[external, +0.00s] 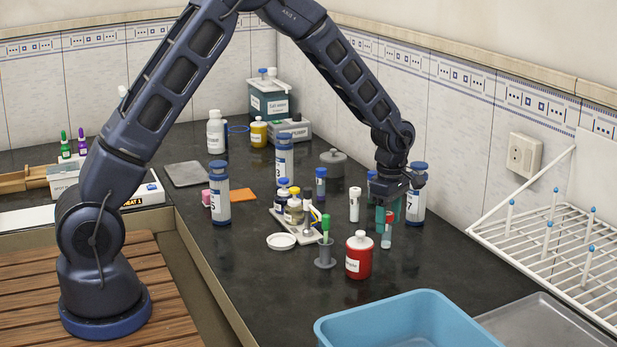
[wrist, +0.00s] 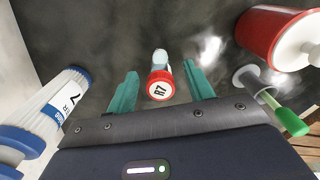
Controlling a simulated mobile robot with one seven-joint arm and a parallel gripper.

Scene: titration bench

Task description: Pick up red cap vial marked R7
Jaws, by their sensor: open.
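The red cap vial marked R7 (wrist: 160,84) stands on the dark bench, its cap facing the camera in the wrist view. In the external view the vial (external: 387,236) is a small clear tube with a red cap, right of the red bottle. My gripper (wrist: 160,88) is open, with one teal finger on each side of the vial and visible gaps to both. In the external view my gripper (external: 384,220) points down at the vial's cap. Whether the fingertips reach below the cap is hard to tell.
A red bottle (external: 359,256) and a green-handled tool in a grey holder (external: 325,250) stand to the left. A blue-capped bottle marked 7 (external: 416,202) stands close on the right. A blue tub (external: 400,322) and a white drying rack (external: 560,245) are nearer the front.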

